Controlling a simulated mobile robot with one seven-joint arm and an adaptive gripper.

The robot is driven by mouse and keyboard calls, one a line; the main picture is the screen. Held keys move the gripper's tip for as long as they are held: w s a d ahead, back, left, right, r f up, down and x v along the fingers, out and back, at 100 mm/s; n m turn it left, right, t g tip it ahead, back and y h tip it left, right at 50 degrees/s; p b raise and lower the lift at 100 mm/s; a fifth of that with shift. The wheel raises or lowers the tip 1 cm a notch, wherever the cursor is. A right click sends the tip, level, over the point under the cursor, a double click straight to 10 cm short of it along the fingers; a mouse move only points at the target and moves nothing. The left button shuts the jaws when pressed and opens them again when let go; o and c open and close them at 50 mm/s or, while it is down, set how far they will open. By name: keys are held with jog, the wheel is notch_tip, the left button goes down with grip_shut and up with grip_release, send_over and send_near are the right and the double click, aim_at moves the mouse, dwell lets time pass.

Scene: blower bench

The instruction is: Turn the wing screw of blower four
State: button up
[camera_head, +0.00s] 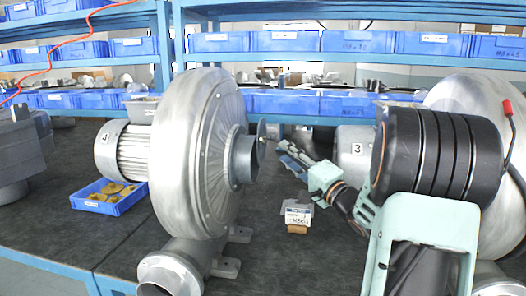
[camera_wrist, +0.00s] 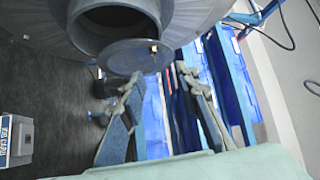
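Blower four (camera_head: 196,150), a large grey metal housing with a motor marked 4, stands left of centre in the head view. Its round inlet pipe (camera_head: 244,160) points right, with a thin round plate (camera_head: 262,130) at its mouth. In the wrist view the pipe opening (camera_wrist: 113,28) and the plate (camera_wrist: 133,57) show at the top. A small brass-coloured piece, seemingly the wing screw (camera_wrist: 153,48), sits at the plate's edge. My gripper (camera_wrist: 158,74) is open, its two fingers apart just below the plate with nothing between them. It also shows right of the pipe in the head view (camera_head: 279,146).
A blue bin of yellow parts (camera_head: 109,197) lies left of the blower. A small labelled box (camera_head: 297,214) stands on the dark bench (camera_head: 283,258). Motor three (camera_head: 353,147) and its blower (camera_head: 468,98) are at right, partly behind my arm. Shelves of blue bins (camera_head: 294,42) stand behind.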

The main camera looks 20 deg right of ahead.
aim_at(263, 140)
jog(key=f+b+x, duration=0.1)
jog(key=x, duration=0.8)
jog(key=shift+w, duration=0.4)
jog(key=shift+r, duration=0.15)
grip_shut()
